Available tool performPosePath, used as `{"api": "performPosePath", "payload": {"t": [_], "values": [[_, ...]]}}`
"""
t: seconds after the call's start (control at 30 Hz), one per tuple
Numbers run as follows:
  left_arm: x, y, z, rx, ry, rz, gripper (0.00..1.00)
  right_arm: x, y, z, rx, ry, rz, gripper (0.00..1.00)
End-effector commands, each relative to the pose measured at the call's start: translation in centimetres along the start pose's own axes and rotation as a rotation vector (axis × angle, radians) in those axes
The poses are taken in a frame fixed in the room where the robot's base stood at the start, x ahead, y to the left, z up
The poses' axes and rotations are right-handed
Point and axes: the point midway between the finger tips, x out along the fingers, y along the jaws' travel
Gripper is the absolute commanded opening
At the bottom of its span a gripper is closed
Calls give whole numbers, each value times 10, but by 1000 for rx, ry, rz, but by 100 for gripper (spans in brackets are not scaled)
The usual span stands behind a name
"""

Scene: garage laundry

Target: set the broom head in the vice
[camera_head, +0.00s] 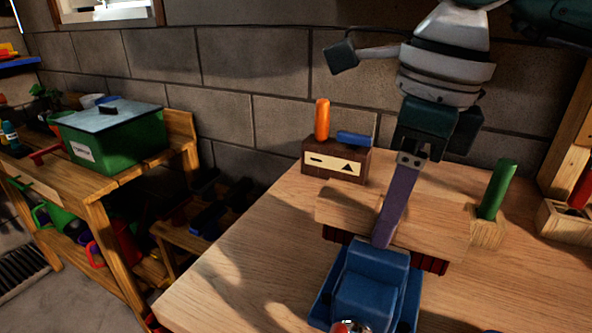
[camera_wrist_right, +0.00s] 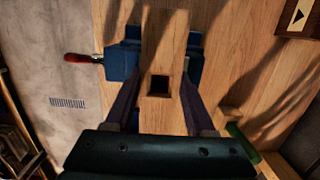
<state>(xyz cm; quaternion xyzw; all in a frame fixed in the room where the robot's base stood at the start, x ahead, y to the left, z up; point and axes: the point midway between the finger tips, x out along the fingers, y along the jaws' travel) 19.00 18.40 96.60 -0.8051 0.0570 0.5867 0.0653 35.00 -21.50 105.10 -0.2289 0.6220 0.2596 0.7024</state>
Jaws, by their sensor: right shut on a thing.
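The broom head (camera_head: 437,220) is a pale wooden block with dark red bristles under it and a square hole in its top. My right gripper (camera_head: 386,236) is shut on it near the middle, one purple finger on each side in the right wrist view (camera_wrist_right: 160,86). The blue vice (camera_head: 368,285) stands at the bench's near edge, directly by the broom head. In the right wrist view the vice (camera_wrist_right: 196,62) shows on both sides of the broom head (camera_wrist_right: 165,45). I cannot tell whether the head sits between the jaws. My left gripper is out of view.
On the wooden bench (camera_head: 250,262), a dark box (camera_head: 338,163) with a pale label stands behind, with orange and blue pieces on top. A green handle (camera_head: 497,188) stands upright at right. A second bench with a green bin (camera_head: 115,140) stands at left.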

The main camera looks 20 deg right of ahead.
Motion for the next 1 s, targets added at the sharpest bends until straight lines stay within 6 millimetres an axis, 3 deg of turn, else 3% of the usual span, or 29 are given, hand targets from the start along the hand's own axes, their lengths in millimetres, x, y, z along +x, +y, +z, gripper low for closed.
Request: {"api": "performPosePath", "payload": {"t": [0.2,0.47,0.5,0.8,1.0], "values": [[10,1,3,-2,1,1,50,16,-1,-3,0,6,-4,0],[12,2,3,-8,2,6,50,19,0,-4,-2,7,-3,0],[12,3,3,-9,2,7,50,19,0,-4,-2,6,-3,57],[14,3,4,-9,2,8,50,11,-1,-3,-3,4,-3,90],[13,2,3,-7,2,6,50,-31,-2,-2,-2,-5,-4,90]]}}
